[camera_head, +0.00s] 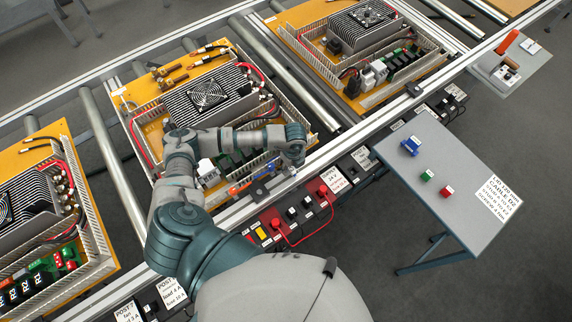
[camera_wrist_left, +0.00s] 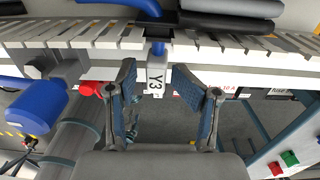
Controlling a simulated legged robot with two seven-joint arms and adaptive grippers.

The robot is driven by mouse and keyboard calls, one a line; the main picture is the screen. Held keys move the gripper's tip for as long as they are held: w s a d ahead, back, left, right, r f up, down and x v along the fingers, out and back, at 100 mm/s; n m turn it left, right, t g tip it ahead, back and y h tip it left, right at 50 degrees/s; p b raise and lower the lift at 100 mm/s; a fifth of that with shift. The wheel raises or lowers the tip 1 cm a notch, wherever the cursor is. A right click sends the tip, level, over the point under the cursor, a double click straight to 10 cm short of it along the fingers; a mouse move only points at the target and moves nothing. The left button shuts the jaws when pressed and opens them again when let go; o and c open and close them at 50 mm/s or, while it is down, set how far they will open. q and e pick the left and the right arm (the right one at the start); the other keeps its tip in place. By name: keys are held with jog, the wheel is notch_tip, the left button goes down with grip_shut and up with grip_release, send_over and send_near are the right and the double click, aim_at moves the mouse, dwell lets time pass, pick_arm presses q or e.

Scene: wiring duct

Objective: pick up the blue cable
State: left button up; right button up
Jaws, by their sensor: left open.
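The blue cable (camera_wrist_left: 159,48) shows in the left wrist view, coming down through a slot in the pale slotted duct (camera_wrist_left: 90,36). A white tag marked Y3 (camera_wrist_left: 156,88) sits at its lower end. My left gripper (camera_wrist_left: 155,71) is open, with one finger on each side of the tag; I cannot tell whether either finger touches it. In the head view my left wrist (camera_head: 290,147) is over the front edge of the middle panel (camera_head: 128,97), and my arm hides part of that panel. The cable cannot be made out clearly there. My right gripper is not in view.
A blue cylindrical part (camera_wrist_left: 36,105) is close left of my gripper in the wrist view. A grey side table (camera_head: 440,185) at right holds small blue, green and red parts and a printed sheet. A red cable (camera_head: 300,240) loops along the front rail.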

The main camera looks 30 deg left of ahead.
pick_arm(q)
jog(key=shift+d+r, duration=0.3)
jog(key=shift+d, duration=0.55)
jog(key=shift+c, duration=0.7)
jog(key=shift+d+r, duration=0.15)
jog(key=shift+d, duration=0.25)
jog(key=c, duration=0.4)
jog(key=shift+s+a, duration=0.1)
jog(key=shift+a, duration=0.1)
grip_shut()
jog(key=a, duration=0.3)
jog(key=shift+f, duration=0.2)
jog(key=shift+a+f, duration=0.35)
jog(key=shift+a, duration=0.15)
jog(key=shift+d+r, duration=0.15)
jog(key=shift+d, duration=0.45)
jog(key=shift+d+r, duration=0.15)
jog(key=shift+d, duration=0.4)
jog(key=shift+a, duration=0.45)
jog(key=r, duration=0.4)
jog(key=shift+w+r, duration=0.2)
jog(key=shift+r, duration=0.05)
notch_tip(320, 180, up, 5)
jog(key=shift+s+f, duration=0.1)
jog(key=shift+f, duration=0.1)
jog(key=shift+r, duration=0.45)
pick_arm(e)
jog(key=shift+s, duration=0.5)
